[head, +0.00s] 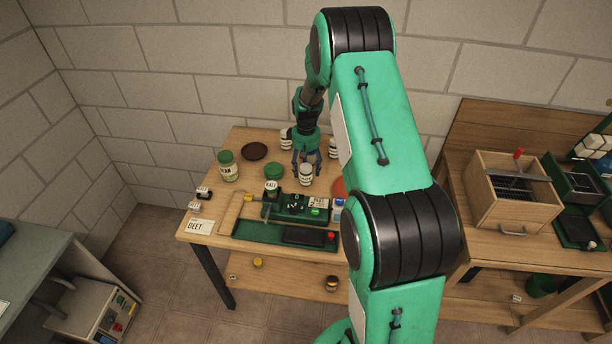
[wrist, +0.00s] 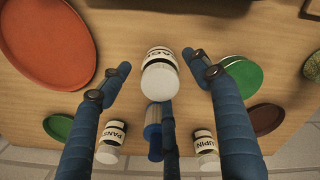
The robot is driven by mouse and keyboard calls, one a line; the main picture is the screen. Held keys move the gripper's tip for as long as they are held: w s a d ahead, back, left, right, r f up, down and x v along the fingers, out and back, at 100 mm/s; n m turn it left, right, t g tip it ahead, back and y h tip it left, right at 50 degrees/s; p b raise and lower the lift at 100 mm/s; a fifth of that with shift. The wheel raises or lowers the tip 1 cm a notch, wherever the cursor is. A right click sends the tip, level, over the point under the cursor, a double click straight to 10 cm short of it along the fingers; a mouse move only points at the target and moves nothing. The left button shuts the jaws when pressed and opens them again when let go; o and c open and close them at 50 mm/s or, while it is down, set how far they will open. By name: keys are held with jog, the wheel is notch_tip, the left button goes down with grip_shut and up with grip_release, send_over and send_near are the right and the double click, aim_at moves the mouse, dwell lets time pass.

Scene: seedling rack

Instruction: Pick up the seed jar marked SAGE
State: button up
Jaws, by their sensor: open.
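A white seed jar with a black-banded label (wrist: 160,78) lies in the middle of the wrist view. Its partly visible lettering looks like SAGE. In the head view, a white jar (head: 305,176) stands on the wooden table just in front of my gripper (head: 307,166), and seems to be the same one. In the wrist view, the fingers of my gripper (wrist: 157,64) are spread, one on each side of the jar. I see no contact, and their height against it is hard to judge.
A PANSY jar (wrist: 108,150) and a LUPIN jar (wrist: 205,146) stand close by. An orange-red dish (wrist: 42,40), a green disc (wrist: 243,76) and a dark disc (wrist: 265,120) lie around them. A green device (head: 290,208) fills the table's front.

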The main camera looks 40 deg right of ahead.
dwell(0.3)
jog(key=c, duration=1.3)
jog(key=shift+r, duration=0.1)
jog(key=shift+r+p, duration=0.6)
jog(key=shift+r, duration=4.35)
